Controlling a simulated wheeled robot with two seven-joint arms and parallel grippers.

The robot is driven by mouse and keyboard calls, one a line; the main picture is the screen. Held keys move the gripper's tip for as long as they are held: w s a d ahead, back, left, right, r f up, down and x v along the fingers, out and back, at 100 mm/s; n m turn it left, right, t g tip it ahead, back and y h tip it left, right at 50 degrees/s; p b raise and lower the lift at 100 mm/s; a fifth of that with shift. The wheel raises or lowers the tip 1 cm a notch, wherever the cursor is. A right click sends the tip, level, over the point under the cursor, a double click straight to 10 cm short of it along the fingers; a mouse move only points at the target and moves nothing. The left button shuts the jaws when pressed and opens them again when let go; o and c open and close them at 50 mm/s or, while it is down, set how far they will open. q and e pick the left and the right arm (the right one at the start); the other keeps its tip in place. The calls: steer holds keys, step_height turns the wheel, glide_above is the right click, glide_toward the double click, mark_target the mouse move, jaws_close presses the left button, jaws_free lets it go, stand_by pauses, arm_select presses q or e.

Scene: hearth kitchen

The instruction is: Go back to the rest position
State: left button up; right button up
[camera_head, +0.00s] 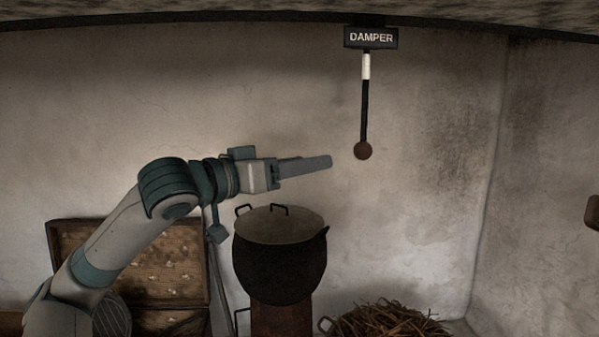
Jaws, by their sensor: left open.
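My left gripper (328,162) reaches in from the left on my left arm and points to the right, above the dark pot. It is open and nothing shows between its fingers, which overlap from this side. Its tips are a little to the left of the round brown knob (363,151) of the damper lever, with a gap in the picture. The damper lever (365,105) hangs straight down under a dark sign reading DAMPER (371,37). My right gripper is not in view.
A black lidded pot (280,270) stands on a rusty support (281,318) below my gripper. An open wooden case (165,262) stands behind my arm. A basket of twigs (388,322) is at the bottom. The wall area right of the lever is clear.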

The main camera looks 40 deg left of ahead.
arm_select(q)
steer(key=shift+s, duration=0.3)
steer(key=shift+w+a, duration=0.1)
stand_by(0.4)
